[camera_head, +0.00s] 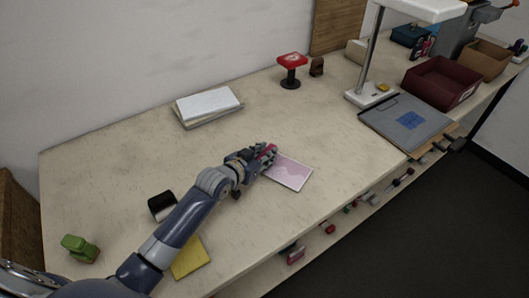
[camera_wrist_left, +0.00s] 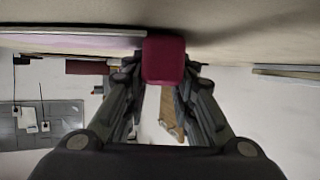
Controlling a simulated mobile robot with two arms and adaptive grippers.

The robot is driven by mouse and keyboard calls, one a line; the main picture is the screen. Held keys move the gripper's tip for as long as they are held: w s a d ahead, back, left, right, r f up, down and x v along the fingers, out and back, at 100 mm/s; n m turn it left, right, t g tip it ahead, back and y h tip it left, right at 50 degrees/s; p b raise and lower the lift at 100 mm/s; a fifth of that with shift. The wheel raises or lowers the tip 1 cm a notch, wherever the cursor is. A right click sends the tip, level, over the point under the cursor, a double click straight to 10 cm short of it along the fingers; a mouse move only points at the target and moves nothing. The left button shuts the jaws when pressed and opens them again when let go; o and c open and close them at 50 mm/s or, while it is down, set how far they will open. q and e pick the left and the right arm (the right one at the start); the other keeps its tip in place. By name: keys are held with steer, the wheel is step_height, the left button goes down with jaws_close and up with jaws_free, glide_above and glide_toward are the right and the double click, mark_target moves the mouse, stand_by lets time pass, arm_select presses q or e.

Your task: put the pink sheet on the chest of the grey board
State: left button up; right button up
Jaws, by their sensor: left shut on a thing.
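The pink sheet (camera_head: 289,173) lies flat or nearly flat over the table near its front edge, with a paler patch on it. In the left wrist view it is a thin lilac strip (camera_wrist_left: 75,40) seen edge-on. My left gripper (camera_head: 266,156) is at the sheet's left corner, shut on a dark pink block (camera_wrist_left: 163,61) that sits against the sheet's edge. I cannot tell whether the sheet is lifted. The grey board (camera_head: 391,113) lies to the right, with a blue patch (camera_head: 410,121) in its middle. My right gripper is not in view.
A white lamp (camera_head: 369,94) stands behind the board, and a dark red bin (camera_head: 437,84) is beyond it. A red-topped stand (camera_head: 291,68) and white stack (camera_head: 207,104) are at the back. Small items line the front ledge (camera_head: 345,211). Table between sheet and board is clear.

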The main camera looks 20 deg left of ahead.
arm_select(q)
steer(key=shift+f, duration=0.1)
steer(key=shift+f, duration=0.1)
steer(key=o, duration=0.9)
steer(key=shift+c, duration=0.2)
